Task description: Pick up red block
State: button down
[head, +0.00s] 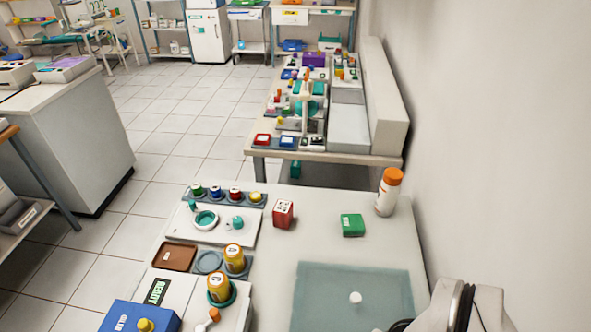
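The red block (283,214) stands upright on the near white table, right of the row of small coloured pots. It has white markings on its faces, and nothing touches it. A green block (352,225) lies flat to its right, with clear table between them. Part of my arm shows at the bottom right edge, well to the right of and nearer than the red block. My gripper itself is not in view.
A white bottle with an orange cap (388,192) stands near the wall. A grey-green mat (350,296) bears a small white piece (355,298). Two amber jars (234,259) (219,288), a brown tray (175,256) and a blue box (141,317) stand left. Table around the red block is clear.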

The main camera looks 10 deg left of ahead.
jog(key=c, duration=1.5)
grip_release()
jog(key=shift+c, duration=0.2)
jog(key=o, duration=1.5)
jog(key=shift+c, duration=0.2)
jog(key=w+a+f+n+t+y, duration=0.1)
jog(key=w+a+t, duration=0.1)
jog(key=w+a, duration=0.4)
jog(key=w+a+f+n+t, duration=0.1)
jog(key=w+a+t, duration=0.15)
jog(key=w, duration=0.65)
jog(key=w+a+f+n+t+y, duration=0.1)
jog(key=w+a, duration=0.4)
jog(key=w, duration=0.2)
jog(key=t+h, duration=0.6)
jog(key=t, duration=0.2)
send_near(280, 212)
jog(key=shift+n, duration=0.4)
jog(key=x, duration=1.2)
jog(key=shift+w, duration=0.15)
